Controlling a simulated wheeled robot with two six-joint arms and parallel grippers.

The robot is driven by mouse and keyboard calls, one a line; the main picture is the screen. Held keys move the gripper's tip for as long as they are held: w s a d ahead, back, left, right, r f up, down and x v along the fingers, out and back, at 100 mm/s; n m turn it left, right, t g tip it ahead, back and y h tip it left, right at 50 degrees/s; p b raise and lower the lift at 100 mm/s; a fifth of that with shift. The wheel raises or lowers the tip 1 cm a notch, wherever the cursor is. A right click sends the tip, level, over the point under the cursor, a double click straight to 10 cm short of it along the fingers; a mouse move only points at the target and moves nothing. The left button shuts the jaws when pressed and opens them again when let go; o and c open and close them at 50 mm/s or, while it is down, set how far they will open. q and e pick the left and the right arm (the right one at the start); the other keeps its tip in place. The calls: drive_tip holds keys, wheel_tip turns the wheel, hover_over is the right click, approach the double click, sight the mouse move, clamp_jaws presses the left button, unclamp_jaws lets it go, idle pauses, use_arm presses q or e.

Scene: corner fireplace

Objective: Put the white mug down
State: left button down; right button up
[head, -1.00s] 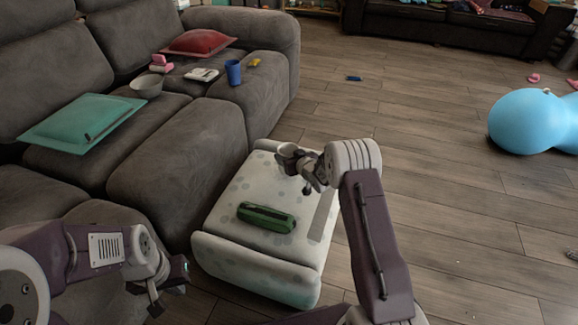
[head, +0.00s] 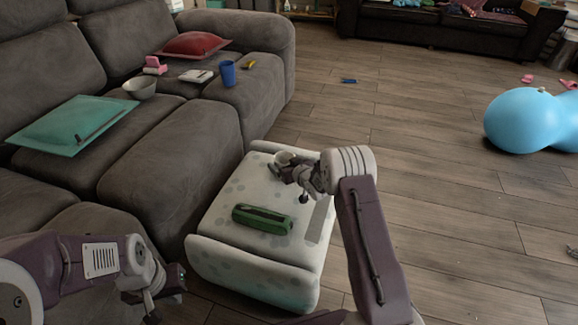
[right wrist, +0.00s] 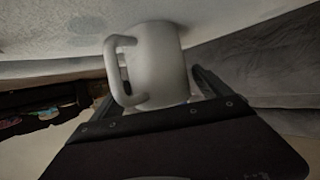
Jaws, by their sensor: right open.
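The white mug (head: 284,157) is at the far part of the pale spotted ottoman (head: 222,195). In the right wrist view the mug (right wrist: 158,62) shows large, its handle to the left, close against the pale surface; I cannot tell for sure that its base touches. My right gripper (head: 286,170) is open, its fingers (right wrist: 155,88) either side of the mug. The gripper partly hides the mug in the head view. My left gripper (head: 168,292) is low at the left, beside the ottoman, with nothing visible in it; its jaw opening is unclear.
A green case (head: 262,218) lies on the ottoman near my right gripper. The grey sofa (head: 190,140) stands to the left, bearing a teal cushion (head: 75,122), bowl (head: 140,87) and blue cup (head: 228,72). Wood floor is clear to the right, before a blue balloon-like object (head: 525,122).

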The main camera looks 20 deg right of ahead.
drive_tip(key=p+v, duration=0.1)
drive_tip(key=v, duration=0.3)
drive_tip(key=p+v, duration=0.1)
drive_tip(key=v, duration=0.3)
drive_tip(key=shift+d+f, duration=0.1)
drive_tip(key=shift+f, duration=0.15)
drive_tip(key=b+v, duration=0.1)
drive_tip(key=v, duration=0.1)
drive_tip(key=b+v, duration=0.1)
drive_tip(key=v, duration=0.1)
drive_tip(key=shift+r, duration=0.35)
drive_tip(key=s+a+f+m+g+h, duration=0.15)
drive_tip(key=s+g, duration=0.45)
drive_tip(key=s, duration=0.9)
drive_tip(key=s+a+m+g+h, duration=0.1)
drive_tip(key=s+a+g, duration=0.35)
drive_tip(key=s, duration=0.95)
wheel_tip(320, 180, up, 53)
drive_tip(key=d+g+p, duration=0.1)
drive_tip(key=p, duration=5.1)
drive_tip(key=shift+d+g, duration=0.35)
drive_tip(key=shift+d, duration=0.05)
drive_tip(key=shift+s+f, duration=0.1)
